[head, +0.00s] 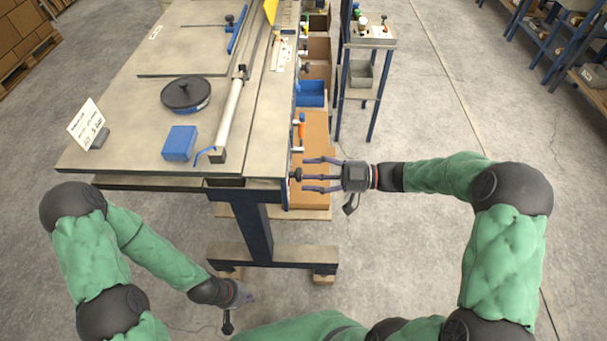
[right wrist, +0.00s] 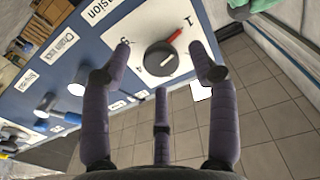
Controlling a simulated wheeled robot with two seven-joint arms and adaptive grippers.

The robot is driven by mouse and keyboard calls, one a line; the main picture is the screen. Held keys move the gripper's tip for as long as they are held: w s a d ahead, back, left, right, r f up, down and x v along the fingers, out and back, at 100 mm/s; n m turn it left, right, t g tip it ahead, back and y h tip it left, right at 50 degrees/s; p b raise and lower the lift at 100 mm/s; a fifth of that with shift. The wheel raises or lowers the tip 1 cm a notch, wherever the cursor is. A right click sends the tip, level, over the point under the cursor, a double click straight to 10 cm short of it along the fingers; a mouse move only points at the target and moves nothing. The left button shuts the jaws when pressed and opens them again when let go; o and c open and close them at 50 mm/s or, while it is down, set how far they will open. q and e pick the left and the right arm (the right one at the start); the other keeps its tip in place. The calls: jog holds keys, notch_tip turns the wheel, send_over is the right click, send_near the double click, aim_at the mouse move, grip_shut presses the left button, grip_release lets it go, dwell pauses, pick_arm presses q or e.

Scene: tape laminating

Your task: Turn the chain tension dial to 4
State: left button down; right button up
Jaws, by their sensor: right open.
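The chain tension dial (right wrist: 160,62) is a dark round knob with a red pointer on a white plate. The pointer aims at the upper right, towards the mark 1; marks on the left side are small and hard to read. In the head view the dial (head: 296,174) shows at the table's right side. My right gripper (head: 308,175) is open, with its fingers pointing at the panel around the dial; it also shows in the right wrist view (right wrist: 162,85). Contact is not clear. My left gripper (head: 245,297) hangs low in front of the table, its fingers unclear.
The blue panel (right wrist: 75,72) carries a label "Chain lock" and other knobs (right wrist: 46,105) left of the dial. The table (head: 120,150) holds a blue box (head: 179,143) and a black round lid-like thing (head: 186,95).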

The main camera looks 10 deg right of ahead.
jog(key=shift+x, duration=1.1)
jog(key=c, duration=1.1)
